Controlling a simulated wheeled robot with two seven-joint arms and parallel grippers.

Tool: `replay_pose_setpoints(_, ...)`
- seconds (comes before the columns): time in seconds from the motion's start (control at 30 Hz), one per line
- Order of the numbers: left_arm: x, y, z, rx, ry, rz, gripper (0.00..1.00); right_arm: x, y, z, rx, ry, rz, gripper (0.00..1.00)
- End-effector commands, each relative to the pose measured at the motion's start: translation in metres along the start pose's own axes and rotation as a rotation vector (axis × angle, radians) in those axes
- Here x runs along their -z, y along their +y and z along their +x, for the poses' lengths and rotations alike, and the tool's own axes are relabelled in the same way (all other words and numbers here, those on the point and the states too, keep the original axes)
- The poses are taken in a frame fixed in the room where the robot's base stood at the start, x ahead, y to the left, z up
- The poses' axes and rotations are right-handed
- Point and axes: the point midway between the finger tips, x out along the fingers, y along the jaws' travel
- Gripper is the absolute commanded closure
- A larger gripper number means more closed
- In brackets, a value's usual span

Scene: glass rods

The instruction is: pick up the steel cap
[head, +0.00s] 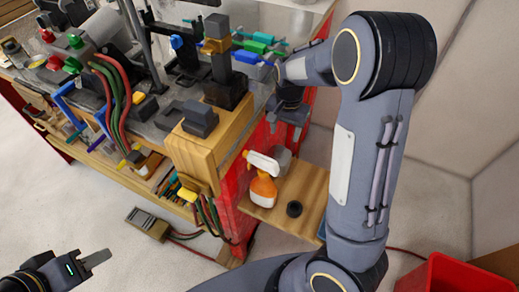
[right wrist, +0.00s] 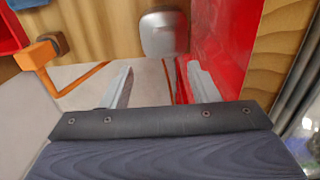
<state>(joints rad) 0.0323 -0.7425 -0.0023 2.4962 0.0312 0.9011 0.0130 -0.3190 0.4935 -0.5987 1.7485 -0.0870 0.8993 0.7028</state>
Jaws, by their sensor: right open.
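A smooth grey rounded piece, which looks like the steel cap (right wrist: 163,34), shows at the top of the right wrist view, against a wooden surface next to a red panel. A similar grey piece (head: 281,160) shows in the head view on the small wooden side shelf, behind the spray bottle. My right gripper (right wrist: 157,82) is open and empty; the cap is beyond its fingertips, apart from them. In the head view my right gripper (head: 291,118) hangs above the shelf beside the bench. My left gripper (head: 95,260) is at the lower left, over the floor; its jaw opening is unclear.
An orange and white spray bottle (head: 263,186) and a black ring (head: 294,209) stand on the shelf (head: 312,187). The cluttered bench (head: 205,140) is to the left. A red bin (head: 445,277) sits lower right.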

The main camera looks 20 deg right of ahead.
Motion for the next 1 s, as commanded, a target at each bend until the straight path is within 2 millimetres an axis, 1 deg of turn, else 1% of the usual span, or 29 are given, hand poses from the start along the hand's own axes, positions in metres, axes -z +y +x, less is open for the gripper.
replay_pose_setpoints(0.2,0.000,0.001,-0.001,0.000,0.000,0.000,0.64,0.000,-0.001,0.024,-0.008,0.001,0.003,0.45)
replay_pose_setpoints(0.33,0.002,0.002,-0.004,0.000,0.000,0.000,0.64,-0.005,-0.003,0.037,-0.009,-0.002,0.002,0.45)
replay_pose_setpoints(0.47,0.004,0.004,-0.009,0.000,0.000,0.000,0.64,-0.011,-0.008,0.057,-0.010,-0.002,0.000,0.45)
replay_pose_setpoints(0.5,0.004,0.004,-0.008,0.000,0.000,0.000,0.64,-0.011,-0.008,0.063,-0.009,-0.002,0.002,0.45)
replay_pose_setpoints(0.6,0.004,0.004,-0.009,0.000,0.000,0.000,0.64,-0.011,-0.007,0.074,-0.007,-0.001,0.003,0.45)
replay_pose_setpoints(0.7,0.004,0.004,-0.009,0.000,0.000,0.000,0.64,-0.011,-0.008,0.078,-0.005,0.000,0.002,0.45)
replay_pose_setpoints(0.87,0.004,0.004,-0.009,0.000,0.000,0.000,0.64,-0.010,-0.008,0.078,-0.004,0.001,0.001,0.45)
replay_pose_setpoints(0.9,0.004,0.004,-0.009,0.000,0.000,0.000,0.64,-0.010,-0.008,0.078,-0.004,0.001,0.001,0.47)
replay_pose_setpoints(1.0,0.004,0.004,-0.009,0.000,0.000,0.000,0.64,-0.010,-0.008,0.078,-0.004,0.001,0.001,0.60)
